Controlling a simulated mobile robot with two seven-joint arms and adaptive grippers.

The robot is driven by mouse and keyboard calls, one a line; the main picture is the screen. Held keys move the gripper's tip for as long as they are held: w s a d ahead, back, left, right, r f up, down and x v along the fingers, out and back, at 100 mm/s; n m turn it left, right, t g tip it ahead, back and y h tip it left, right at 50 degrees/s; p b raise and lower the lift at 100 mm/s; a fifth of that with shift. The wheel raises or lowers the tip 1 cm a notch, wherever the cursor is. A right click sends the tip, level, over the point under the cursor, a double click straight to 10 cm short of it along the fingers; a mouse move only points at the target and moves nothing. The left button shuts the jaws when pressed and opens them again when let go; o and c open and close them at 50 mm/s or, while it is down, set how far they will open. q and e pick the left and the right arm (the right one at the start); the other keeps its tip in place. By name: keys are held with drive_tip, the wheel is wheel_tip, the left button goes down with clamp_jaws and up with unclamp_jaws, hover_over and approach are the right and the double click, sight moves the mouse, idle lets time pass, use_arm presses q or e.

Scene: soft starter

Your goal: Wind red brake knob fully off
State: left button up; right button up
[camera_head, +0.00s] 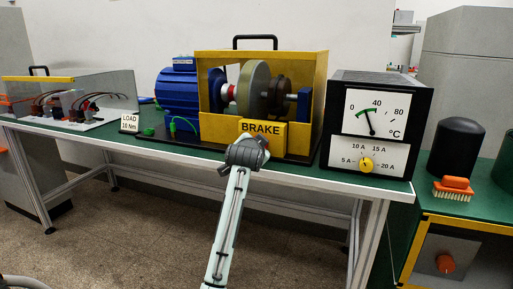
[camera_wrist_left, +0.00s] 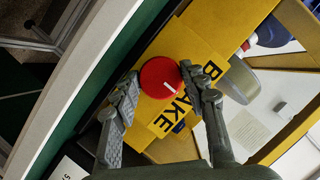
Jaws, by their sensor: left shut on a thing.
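The red brake knob (camera_wrist_left: 160,77) is round with a white pointer line and sits on the front of the yellow BRAKE box. In the left wrist view my left gripper (camera_wrist_left: 159,78) has a finger on either side of the knob and is shut on it. In the head view my left gripper (camera_head: 247,148) is at the lower front of the yellow BRAKE box (camera_head: 270,128) and hides the knob. My right gripper is in neither view.
The brake rig's yellow frame (camera_head: 262,57) holds discs beside a blue motor (camera_head: 178,95) on the green bench. A meter (camera_head: 376,120) stands right of it. A LOAD 10 Nm card (camera_head: 129,123) lies left. An orange brush (camera_head: 454,189) is on the right bench.

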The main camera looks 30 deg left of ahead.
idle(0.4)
use_arm(q)
drive_tip(key=o, duration=1.1)
drive_tip(key=shift+o, duration=0.2)
drive_tip(key=v, duration=1.2)
drive_tip(key=x, duration=1.2)
